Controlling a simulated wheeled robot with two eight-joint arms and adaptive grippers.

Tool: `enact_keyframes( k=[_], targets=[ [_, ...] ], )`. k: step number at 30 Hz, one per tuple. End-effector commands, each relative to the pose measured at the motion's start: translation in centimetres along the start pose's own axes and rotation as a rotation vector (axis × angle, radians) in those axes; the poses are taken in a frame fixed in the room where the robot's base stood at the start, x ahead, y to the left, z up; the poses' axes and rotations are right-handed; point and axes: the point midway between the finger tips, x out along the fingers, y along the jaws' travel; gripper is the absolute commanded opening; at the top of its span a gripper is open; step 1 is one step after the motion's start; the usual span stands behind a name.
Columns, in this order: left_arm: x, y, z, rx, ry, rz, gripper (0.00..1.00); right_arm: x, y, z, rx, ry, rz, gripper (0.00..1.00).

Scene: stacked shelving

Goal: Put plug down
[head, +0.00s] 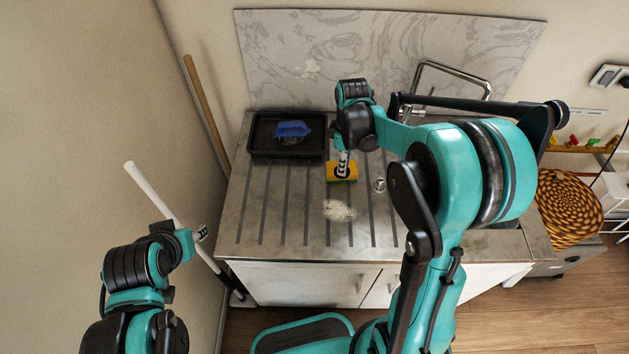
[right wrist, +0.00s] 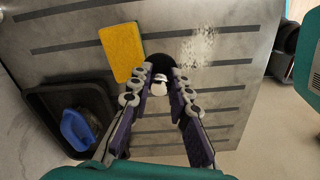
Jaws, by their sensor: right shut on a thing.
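My right gripper (head: 343,166) hangs over the metal drainboard. It also shows in the right wrist view (right wrist: 160,84), where its fingers are closed on the plug (right wrist: 160,88). The plug looks whitish with a dark part, and the fingertips partly hide it. I cannot tell whether it touches the drainboard. In the head view the gripper overlaps a yellow sponge (head: 334,176), which lies beside the plug in the wrist view (right wrist: 121,52). My left gripper (head: 201,233) is at the left, away from the counter, too small to read.
A black tray (head: 262,151) with a blue brush (head: 292,129) stands at the drainboard's back left. A whitish spill (head: 338,210) lies in front of the sponge. A small round metal piece (head: 379,185) is to the right. The left front of the ribbed drainboard (head: 253,222) is clear.

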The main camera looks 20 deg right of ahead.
Motion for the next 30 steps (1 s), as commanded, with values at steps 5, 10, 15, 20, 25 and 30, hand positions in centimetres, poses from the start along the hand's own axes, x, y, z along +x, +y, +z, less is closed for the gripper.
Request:
enact_keyframes(
  k=[5, 10, 15, 20, 25, 30],
  targets=[
    [1.0, 0.0, 0.7, 0.0, 0.0, 0.0, 0.4, 3.0, -2.9, -3.6, -0.005, 0.0, 0.0, 0.0],
    [1.5, 0.0, 1.0, 0.0, 0.0, 0.0, 0.4, 4.6, -4.7, -5.8, -0.002, 0.0, 0.0, 0.0],
    [1.6, 0.0, 1.1, 0.0, 0.0, 0.0, 0.4, 5.2, -5.2, -6.5, 0.002, 0.0, 0.0, 0.0],
    [2.2, 0.0, 1.6, 0.0, 0.0, 0.0, 0.4, 7.2, -5.2, -6.5, 0.002, 0.0, 0.0, 0.0],
    [2.7, 0.0, 1.9, 0.0, 0.0, 0.0, 0.4, 9.2, -5.2, -6.4, 0.002, 0.0, 0.0, 0.0],
    [2.6, 0.0, 1.8, 0.0, 0.0, 0.0, 0.4, 9.0, -5.2, -6.4, 0.002, 0.0, 0.0, 0.0]
  ],
)
